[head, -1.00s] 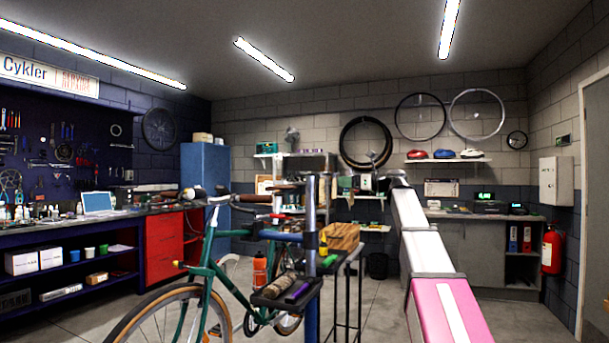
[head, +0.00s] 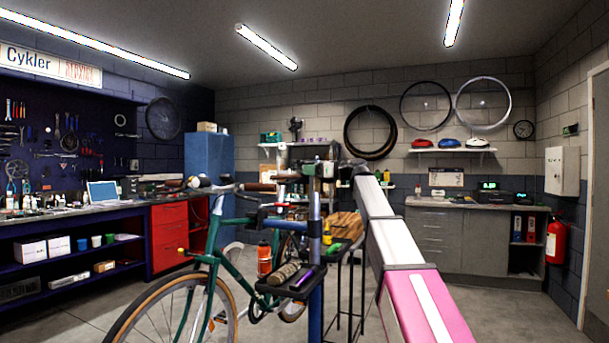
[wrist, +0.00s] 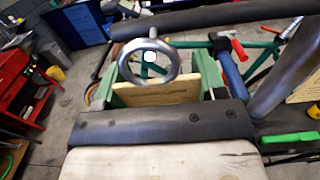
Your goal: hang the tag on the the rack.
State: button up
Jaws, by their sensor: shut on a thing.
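In the wrist view my gripper (wrist: 166,78) has green fingers on either side of a flat tan tag (wrist: 160,93) and is shut on it. A shiny metal ring (wrist: 148,62) stands up over the tag's top edge. A dark horizontal bar (wrist: 215,18) crosses beyond the ring, and the two look apart. I cannot tell whether this bar is part of the rack. In the head view my arm reaches toward the top of the blue bike stand (head: 316,230); gripper and tag cannot be made out there.
A green bicycle (head: 205,260) hangs beside the stand. A small black tray (head: 290,285) with tools is fixed to the stand. Another tan piece (wrist: 305,88) and a green object (wrist: 290,138) lie at the wrist view's right. A red cabinet (head: 172,238) stands left. Floor at right is clear.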

jog(key=a, duration=0.1)
jog(key=w+a+f, duration=0.1)
jog(key=a, duration=0.1)
jog(key=shift+f, duration=0.2)
jog(key=o, duration=0.9)
